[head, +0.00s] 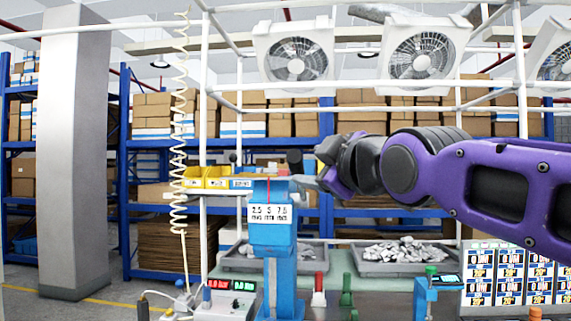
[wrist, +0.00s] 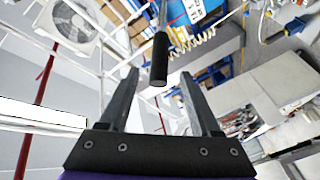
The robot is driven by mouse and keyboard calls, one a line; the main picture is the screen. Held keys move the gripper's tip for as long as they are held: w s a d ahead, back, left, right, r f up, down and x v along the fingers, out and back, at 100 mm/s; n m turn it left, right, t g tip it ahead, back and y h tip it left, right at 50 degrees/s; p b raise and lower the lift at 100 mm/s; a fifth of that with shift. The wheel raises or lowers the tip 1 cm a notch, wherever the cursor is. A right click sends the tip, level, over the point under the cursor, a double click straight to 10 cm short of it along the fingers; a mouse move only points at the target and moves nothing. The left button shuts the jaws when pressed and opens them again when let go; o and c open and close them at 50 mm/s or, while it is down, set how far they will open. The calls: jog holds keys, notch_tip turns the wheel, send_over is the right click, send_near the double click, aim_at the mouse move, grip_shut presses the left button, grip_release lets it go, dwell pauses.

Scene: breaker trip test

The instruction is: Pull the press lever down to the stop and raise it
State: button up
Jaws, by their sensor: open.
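The blue press (head: 272,226) stands upright in the middle of the head view, with a white number label on its front. In the wrist view the press lever shows as a black cylindrical grip (wrist: 159,60) on a thin metal rod. My gripper (wrist: 160,74) is open, one finger on each side of the grip in the picture. Gaps show on both sides, and no contact is visible; the depth between grip and fingers is hard to tell.
Yellow bins (head: 206,178) sit left behind the press. Grey trays (head: 403,258) of metal parts lie behind it. A coiled cord (head: 180,150) hangs at left.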

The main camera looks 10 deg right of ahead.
jog(key=w, duration=0.3)
jog(key=w+a, duration=0.1)
jog(key=w, duration=0.6)
jog(key=shift+w+a+p, duration=0.2)
jog(key=shift+a+p, duration=0.2)
grip_shut()
dwell(0.9)
